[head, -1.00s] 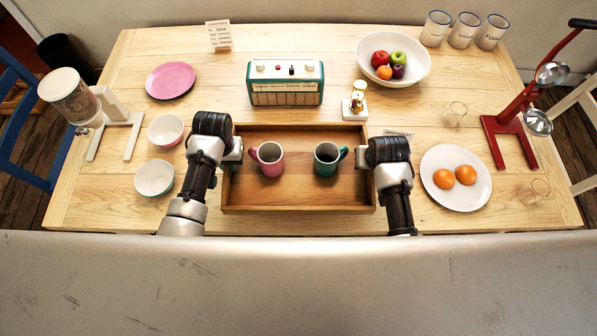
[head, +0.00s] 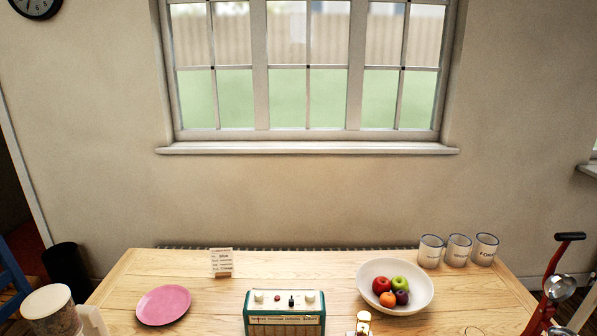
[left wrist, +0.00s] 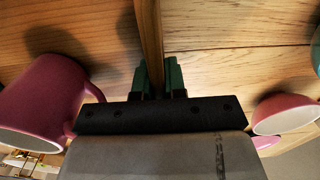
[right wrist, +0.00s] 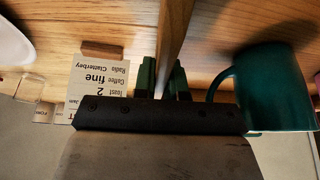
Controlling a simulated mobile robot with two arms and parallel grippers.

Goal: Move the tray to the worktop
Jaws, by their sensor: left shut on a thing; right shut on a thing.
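The head view now looks up at the wall and the table's back half, so the tray and both grippers are out of that view. In the left wrist view my left gripper (left wrist: 160,80) is shut on the wooden tray's (left wrist: 149,35) side wall. A pink mug (left wrist: 45,98) stands inside the tray beside it. In the right wrist view my right gripper (right wrist: 162,80) is shut on the opposite wall of the tray (right wrist: 174,35). A dark green mug (right wrist: 275,88) stands inside the tray, its handle close to the gripper.
A teal radio (head: 285,312) stands on the wooden table (head: 220,300). A pink plate (head: 163,304), a fruit bowl (head: 395,268), several canisters and a red stand (head: 545,310) are around it. A pink bowl (left wrist: 285,113) is near my left gripper, and a printed card (right wrist: 97,80) near my right.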

